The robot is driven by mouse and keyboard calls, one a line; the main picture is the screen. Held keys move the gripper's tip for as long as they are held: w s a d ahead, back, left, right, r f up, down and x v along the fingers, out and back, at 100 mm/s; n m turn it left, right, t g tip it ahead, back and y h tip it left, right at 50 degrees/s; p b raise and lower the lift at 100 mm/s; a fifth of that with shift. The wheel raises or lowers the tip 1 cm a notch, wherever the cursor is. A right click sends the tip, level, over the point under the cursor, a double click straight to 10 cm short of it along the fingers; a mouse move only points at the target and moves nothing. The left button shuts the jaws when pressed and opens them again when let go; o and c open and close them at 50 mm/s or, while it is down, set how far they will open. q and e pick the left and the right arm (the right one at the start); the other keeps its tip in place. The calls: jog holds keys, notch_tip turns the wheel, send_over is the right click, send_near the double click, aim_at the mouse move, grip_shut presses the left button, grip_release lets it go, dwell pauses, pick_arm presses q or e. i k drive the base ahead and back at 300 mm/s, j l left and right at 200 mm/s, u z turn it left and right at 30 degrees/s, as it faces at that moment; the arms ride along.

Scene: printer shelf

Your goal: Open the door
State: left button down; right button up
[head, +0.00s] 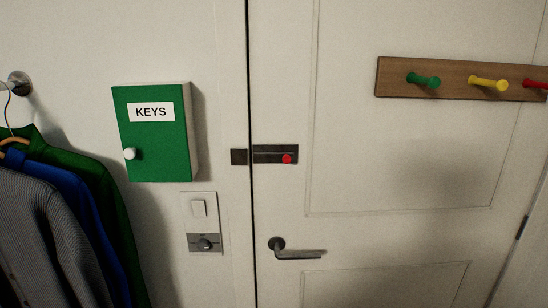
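A white panelled door (345,230) fills the right half of the head view and appears closed. A dark vertical gap runs along its left edge, and a hinge (522,227) shows at its right edge. A metal lever handle (297,254) sits low on the left side and points right, roughly level. Above it is a dark sliding bolt (270,154) with a red knob (287,159) at its right end. A dark keeper plate (239,157) is on the frame across the gap. Whether the bolt crosses the gap is hard to tell. Neither gripper is in view.
A green key cabinet (165,165) marked KEYS hangs left of the door. Below it is a switch plate (198,209) with a lock or dial. Jackets (52,235) hang at far left. A wooden peg rail (392,78) with coloured pegs is on the door's upper right.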

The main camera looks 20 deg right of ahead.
aim_at(416, 131)
jog(key=z, duration=1.5)
